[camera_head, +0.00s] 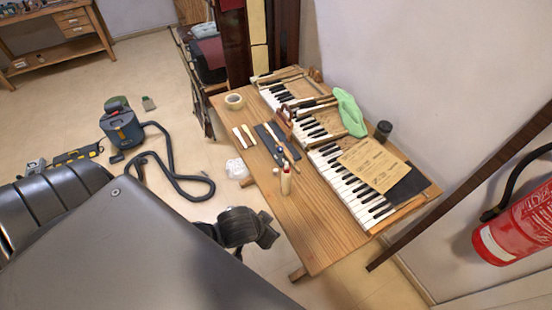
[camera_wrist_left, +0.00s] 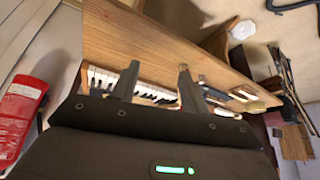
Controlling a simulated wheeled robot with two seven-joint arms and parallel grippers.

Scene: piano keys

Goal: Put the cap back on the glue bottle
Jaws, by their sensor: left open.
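The glue bottle (camera_head: 286,184) is a small cream bottle with a reddish top, standing upright near the front edge of the wooden table. A small pale piece (camera_head: 265,190) sits just left of it; I cannot tell whether it is the cap. My left gripper (camera_head: 268,228) is below and left of the bottle, near the table's front edge, apart from it. In the left wrist view its fingers (camera_wrist_left: 157,80) are spread and nothing shows held between them. A small tan object (camera_wrist_left: 183,67) shows by one fingertip, too unclear to name. My right gripper is not in view.
The piano keyboard (camera_head: 325,150) lies along the back of the table, with a green cloth (camera_head: 350,112), a paper sheet (camera_head: 374,165) and a dark jar (camera_head: 382,131). Tools on a dark mat (camera_head: 268,136) and a tape roll (camera_head: 234,101) lie farther left. The near right tabletop is clear.

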